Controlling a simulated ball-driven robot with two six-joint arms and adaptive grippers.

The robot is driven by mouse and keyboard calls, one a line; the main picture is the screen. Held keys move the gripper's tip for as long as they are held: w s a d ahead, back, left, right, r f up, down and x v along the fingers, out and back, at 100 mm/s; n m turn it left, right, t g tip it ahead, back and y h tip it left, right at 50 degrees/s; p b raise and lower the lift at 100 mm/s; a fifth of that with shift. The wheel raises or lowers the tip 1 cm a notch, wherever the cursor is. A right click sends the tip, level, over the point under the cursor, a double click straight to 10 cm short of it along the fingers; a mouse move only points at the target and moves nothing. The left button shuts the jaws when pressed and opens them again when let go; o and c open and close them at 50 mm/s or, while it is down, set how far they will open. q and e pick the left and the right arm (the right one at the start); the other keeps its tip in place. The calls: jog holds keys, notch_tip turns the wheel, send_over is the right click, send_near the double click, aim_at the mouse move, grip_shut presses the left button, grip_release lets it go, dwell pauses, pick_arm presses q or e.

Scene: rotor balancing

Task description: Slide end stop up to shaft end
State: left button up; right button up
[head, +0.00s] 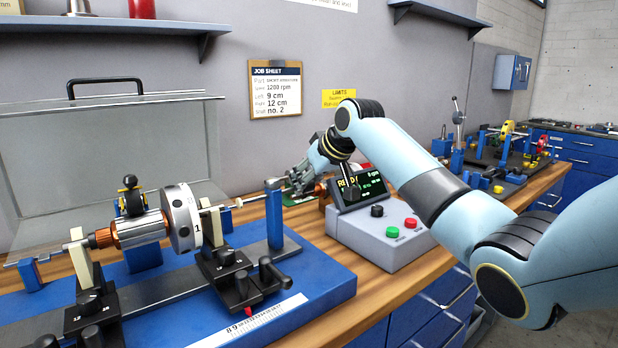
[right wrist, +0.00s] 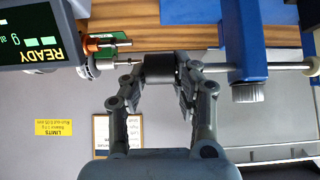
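The end stop is a thin rod through a blue post (head: 274,215), with a pale tip (right wrist: 310,65) on the rotor side and a dark cylindrical knob (right wrist: 160,68) on the other. The rotor, with copper windings (head: 140,228) and a grey disc (head: 181,218), lies across two supports. Its right shaft end and the rod's tip (head: 238,203) look close together; I cannot tell if they touch. My right gripper (right wrist: 167,72) has its fingers on both sides of the dark knob and looks shut on it. It also shows in the head view (head: 299,182), partly hidden. My left gripper is out of view.
A control box (head: 385,235) with a lit display and red and green buttons stands right of the blue machine base (head: 325,275). A copper part (right wrist: 100,45) lies close behind the knob. A clamp knob (right wrist: 248,93) is on the blue post. A clear cover (head: 110,150) is behind the rotor.

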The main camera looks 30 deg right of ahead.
jog(key=o, duration=0.4)
jog(key=shift+d, duration=0.1)
jog(key=v, duration=1.2)
